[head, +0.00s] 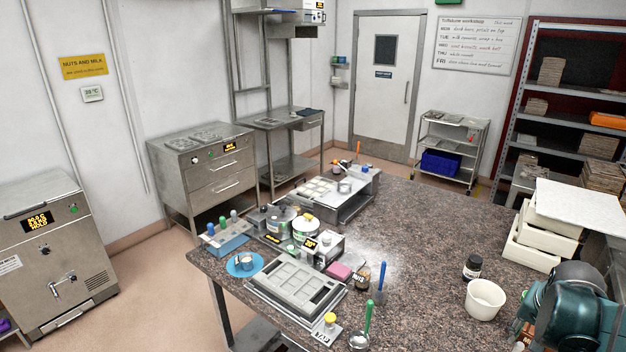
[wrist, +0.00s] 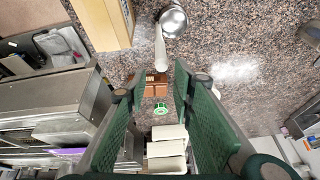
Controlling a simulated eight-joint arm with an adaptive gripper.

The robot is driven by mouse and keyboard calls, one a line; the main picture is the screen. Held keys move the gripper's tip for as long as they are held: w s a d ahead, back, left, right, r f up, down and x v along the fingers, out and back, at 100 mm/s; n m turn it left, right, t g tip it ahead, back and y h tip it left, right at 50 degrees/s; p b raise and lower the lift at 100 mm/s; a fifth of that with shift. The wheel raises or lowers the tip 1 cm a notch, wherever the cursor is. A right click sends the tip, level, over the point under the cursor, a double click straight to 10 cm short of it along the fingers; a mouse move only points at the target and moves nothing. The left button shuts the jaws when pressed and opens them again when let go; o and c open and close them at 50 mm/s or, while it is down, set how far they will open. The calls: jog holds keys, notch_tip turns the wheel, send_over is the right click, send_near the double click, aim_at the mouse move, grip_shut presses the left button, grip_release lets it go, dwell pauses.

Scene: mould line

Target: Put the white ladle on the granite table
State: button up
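The white ladle (wrist: 160,47) shows in the wrist view, with a pale handle and a shiny metal bowl at the top of the picture, seen against speckled granite. I cannot make it out in the head view. My gripper (wrist: 160,68) has green fingers spread apart with a clear gap. The handle's near end appears in line with this gap, and neither finger touches it. Whether the ladle rests on the stone cannot be told. The granite table (head: 420,240) fills the middle and right of the head view. My fingertips are not discernible there.
A green-handled ladle (head: 368,318), a grey mould tray (head: 294,292) and a blue-handled tool (head: 381,280) crowd the table's near left. A white tub (head: 485,299), a dark jar (head: 472,267) and stacked white trays (head: 545,232) stand right. Granite between is clear.

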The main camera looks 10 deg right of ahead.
jog(key=shift+f, duration=0.1)
jog(key=shift+f+b, duration=0.55)
jog(key=shift+f, duration=3.35)
jog(key=shift+x, duration=0.95)
jog(key=shift+f, duration=0.15)
jog(key=shift+b+x, duration=0.55)
jog(key=shift+x, duration=2.15)
jog(key=shift+c, duration=0.2)
grip_shut()
